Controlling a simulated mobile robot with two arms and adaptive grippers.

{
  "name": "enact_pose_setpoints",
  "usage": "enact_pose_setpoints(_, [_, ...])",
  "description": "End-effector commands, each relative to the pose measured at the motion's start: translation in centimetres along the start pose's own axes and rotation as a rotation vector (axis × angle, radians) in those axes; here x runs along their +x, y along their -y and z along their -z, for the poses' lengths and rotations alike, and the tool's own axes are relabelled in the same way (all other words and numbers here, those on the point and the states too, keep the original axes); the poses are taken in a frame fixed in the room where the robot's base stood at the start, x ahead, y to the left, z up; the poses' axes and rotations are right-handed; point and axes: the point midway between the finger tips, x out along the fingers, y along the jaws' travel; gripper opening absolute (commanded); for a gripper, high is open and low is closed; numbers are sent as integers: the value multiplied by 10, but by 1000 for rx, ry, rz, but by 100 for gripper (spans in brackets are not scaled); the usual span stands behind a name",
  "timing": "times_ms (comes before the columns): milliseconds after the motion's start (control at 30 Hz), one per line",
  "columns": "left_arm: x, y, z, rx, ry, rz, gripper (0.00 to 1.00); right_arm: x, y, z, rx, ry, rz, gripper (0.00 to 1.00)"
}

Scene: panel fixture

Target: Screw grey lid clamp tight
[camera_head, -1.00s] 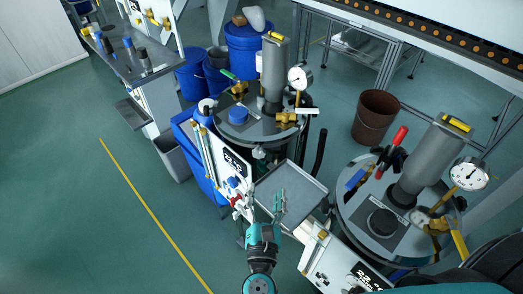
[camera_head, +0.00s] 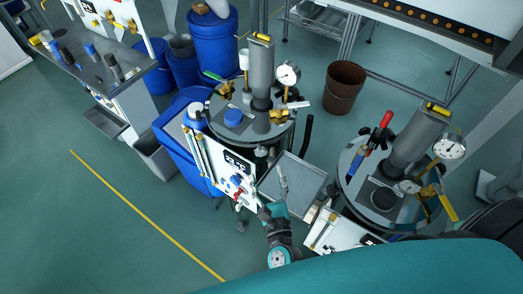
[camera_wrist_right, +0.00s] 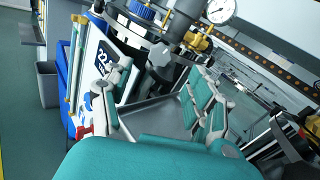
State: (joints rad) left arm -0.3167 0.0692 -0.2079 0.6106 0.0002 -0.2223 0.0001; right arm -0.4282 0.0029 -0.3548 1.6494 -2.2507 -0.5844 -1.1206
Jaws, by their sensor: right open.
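My right gripper (camera_head: 281,182) is over the grey tray between the two lidded vessels. In the right wrist view its fingers are spread apart with nothing between them (camera_wrist_right: 162,82). In the head view the clamp (camera_head: 262,151) is small and hard to make out below the lid (camera_head: 262,130). My left gripper is not in view.
A white control panel (camera_head: 222,160) with a display and a red-and-blue valve stands close left of my gripper. The metal tray (camera_head: 305,184) lies below it. The right vessel (camera_head: 350,160) stands at the right, and a brown bin (camera_head: 344,88) behind. The floor at left is clear.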

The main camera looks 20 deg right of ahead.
Motion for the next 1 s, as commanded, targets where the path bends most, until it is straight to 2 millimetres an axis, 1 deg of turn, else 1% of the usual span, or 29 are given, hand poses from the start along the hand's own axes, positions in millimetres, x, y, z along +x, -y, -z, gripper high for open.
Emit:
enact_pose_setpoints(33, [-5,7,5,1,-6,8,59,13,1,-3,-2,3,2,59])
enact_pose_setpoints(200, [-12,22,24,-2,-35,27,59,48,1,-3,-1,2,2,59])
enact_pose_setpoints(300, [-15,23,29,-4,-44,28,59,64,1,-2,0,1,2,59])
enact_pose_setpoints(400, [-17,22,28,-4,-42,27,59,74,0,-1,-1,1,1,59])
enact_pose_setpoints(567, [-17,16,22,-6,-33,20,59,83,0,0,0,0,1,59])
enact_pose_setpoints(833, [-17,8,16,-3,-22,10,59,84,0,0,0,0,1,59])
enact_pose_setpoints(1000, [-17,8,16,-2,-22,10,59,84,0,0,0,0,1,36])
